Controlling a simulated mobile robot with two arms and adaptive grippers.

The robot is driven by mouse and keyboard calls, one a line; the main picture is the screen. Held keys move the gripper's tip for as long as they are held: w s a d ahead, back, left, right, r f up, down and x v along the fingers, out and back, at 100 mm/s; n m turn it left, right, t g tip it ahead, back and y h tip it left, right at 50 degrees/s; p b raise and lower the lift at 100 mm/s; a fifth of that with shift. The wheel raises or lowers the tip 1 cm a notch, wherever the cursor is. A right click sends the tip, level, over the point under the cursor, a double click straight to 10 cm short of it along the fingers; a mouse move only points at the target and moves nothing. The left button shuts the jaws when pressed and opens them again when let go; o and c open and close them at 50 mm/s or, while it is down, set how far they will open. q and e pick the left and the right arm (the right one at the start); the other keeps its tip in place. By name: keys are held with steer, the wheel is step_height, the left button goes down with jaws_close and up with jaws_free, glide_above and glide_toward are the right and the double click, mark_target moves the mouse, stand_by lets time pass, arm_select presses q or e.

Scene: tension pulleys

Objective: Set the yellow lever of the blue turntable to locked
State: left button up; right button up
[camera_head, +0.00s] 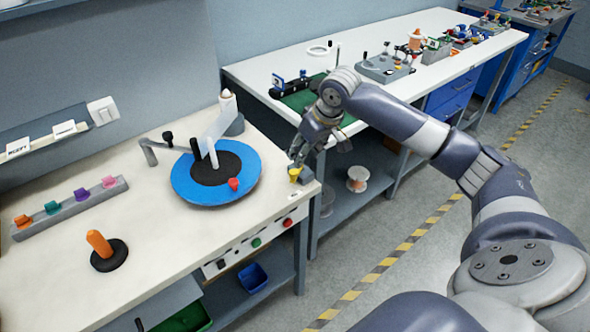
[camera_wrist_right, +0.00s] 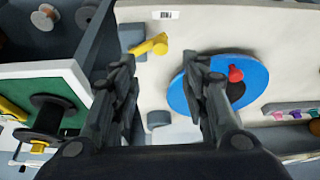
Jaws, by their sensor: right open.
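The blue turntable (camera_head: 186,186) with a black centre lies on the white workbench; it also shows in the wrist view (camera_wrist_right: 178,97). The small yellow lever (camera_head: 295,173) stands near the bench's right corner, apart from the disc. In the wrist view the yellow lever (camera_wrist_right: 148,45) lies beyond my fingertips, between their lines. I cannot read which setting it is at. My right gripper (camera_head: 300,158) is open and empty, pointing down just above the lever; its two fingers are spread in the wrist view (camera_wrist_right: 161,68). My left gripper is not in view.
A red knob (camera_head: 233,184) and white posts stand on the turntable. A grey rail (camera_head: 70,207) with coloured clips and an orange peg (camera_head: 99,243) are to the left. Buttons (camera_head: 257,242) line the bench front. A second bench (camera_head: 375,45) with parts stands behind my arm.

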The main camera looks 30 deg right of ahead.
mark_target(294, 172)
steer(key=p+x, duration=0.1)
steer(key=x, duration=0.9)
steer(key=shift+f+p, duration=0.25)
steer(key=shift+p, duration=0.05)
steer(key=shift+c, duration=0.5)
jaws_close()
